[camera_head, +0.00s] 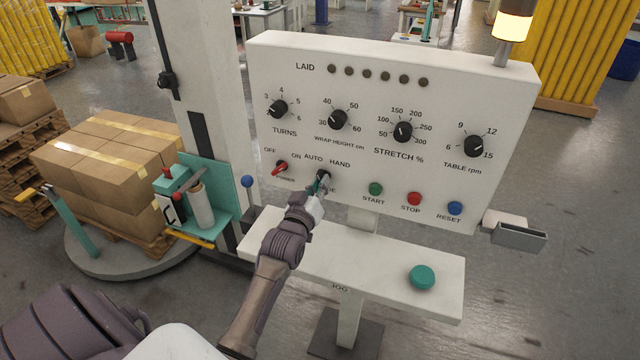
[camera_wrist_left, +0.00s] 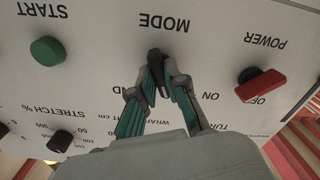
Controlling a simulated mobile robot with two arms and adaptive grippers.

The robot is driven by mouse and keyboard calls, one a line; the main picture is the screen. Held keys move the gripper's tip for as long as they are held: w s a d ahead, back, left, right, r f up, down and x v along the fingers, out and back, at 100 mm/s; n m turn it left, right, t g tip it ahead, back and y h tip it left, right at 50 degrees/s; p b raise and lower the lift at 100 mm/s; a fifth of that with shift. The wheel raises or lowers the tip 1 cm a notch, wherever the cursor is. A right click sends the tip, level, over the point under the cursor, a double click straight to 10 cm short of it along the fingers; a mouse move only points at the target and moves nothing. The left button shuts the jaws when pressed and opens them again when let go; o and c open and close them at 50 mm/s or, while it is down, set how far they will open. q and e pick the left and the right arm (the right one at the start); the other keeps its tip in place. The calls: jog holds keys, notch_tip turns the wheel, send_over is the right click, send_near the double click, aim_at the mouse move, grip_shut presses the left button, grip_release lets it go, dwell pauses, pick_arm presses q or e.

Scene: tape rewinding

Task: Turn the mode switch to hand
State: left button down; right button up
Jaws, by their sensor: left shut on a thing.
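The mode switch is a black knob (camera_head: 324,174) low on the white control panel (camera_head: 460,105), below the AUTO and HAND labels. My left gripper (camera_head: 317,187) reaches up to it from below and is shut on it. In the left wrist view, upside down, the teal-padded fingers of the gripper (camera_wrist_left: 158,72) close around the black knob (camera_wrist_left: 154,56) beside the MODE label. The fingers cover much of the knob, so I cannot tell which label it points to. My right gripper is not in view.
The red power switch (camera_head: 280,167) is left of the mode switch. Green start (camera_head: 376,189), red stop (camera_head: 414,199) and blue reset (camera_head: 455,208) buttons are to its right. A white shelf with a teal jog button (camera_head: 422,277) juts out below. Boxes (camera_head: 110,165) stand at left.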

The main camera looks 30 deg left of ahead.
pick_arm(q)
jog(key=m+p, duration=0.1)
jog(key=m, duration=0.9)
jog(key=shift+m, duration=0.4)
dwell(0.4)
jog(key=c, duration=1.2)
grip_release()
jog(key=v, duration=1.2)
jog(key=shift+a+f, duration=0.1)
